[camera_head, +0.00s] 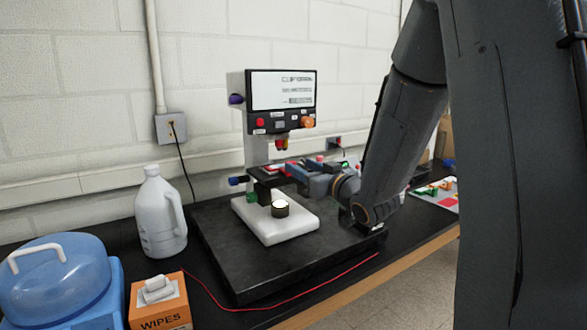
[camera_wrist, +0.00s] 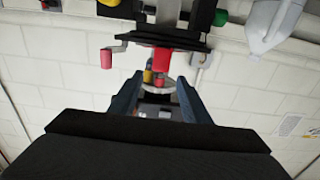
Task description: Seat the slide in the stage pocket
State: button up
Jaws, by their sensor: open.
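The microscope-like instrument (camera_head: 283,92) stands on a white base (camera_head: 270,228), with a dark stage (camera_head: 262,180) at mid-height. My gripper (camera_head: 300,174) reaches in level from the right, its tips close beside the stage. In the wrist view my gripper (camera_wrist: 158,88) has its fingers spread apart, and it is open. The dark stage edge (camera_wrist: 150,38) lies beyond the tips, with a red block (camera_wrist: 152,62) in front of it. Red and pale parts show near the tips, but I cannot tell whether one is the slide. The stage pocket is not clearly visible.
The instrument stands on a black slab (camera_head: 225,262). A white jug (camera_head: 160,215), a wipes box (camera_head: 160,302) and a blue container (camera_head: 55,280) stand left. A red cable (camera_head: 290,297) runs along the front. Colored items (camera_head: 435,190) lie at right. The wall is close behind.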

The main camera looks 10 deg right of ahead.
jog(key=b+v, duration=0.1)
jog(key=v, duration=0.4)
jog(key=s+d+f+m+g+h, duration=0.1)
jog(key=s+f+m+g+h, duration=0.35)
jog(key=f, duration=0.85)
jog(key=s+a+f+g, duration=0.1)
jog(key=s+f+g, duration=0.1)
jog(key=s, duration=0.4)
jog(key=s+a+f+g, duration=0.2)
jog(key=s+f+g, duration=0.1)
jog(key=s+g, duration=0.2)
jog(key=s+a+f+g+h, duration=0.1)
jog(key=s+f+g, duration=0.2)
jog(key=s, duration=0.6)
jog(key=shift+a+f+n+g, duration=0.25)
jog(key=shift+a+n+g, duration=0.1)
jog(key=shift+n+g, duration=0.15)
jog(key=shift+w+f, duration=0.1)
jog(key=shift+f, duration=0.05)
jog(key=shift+f+b, duration=0.6)
jog(key=shift+b, duration=0.05)
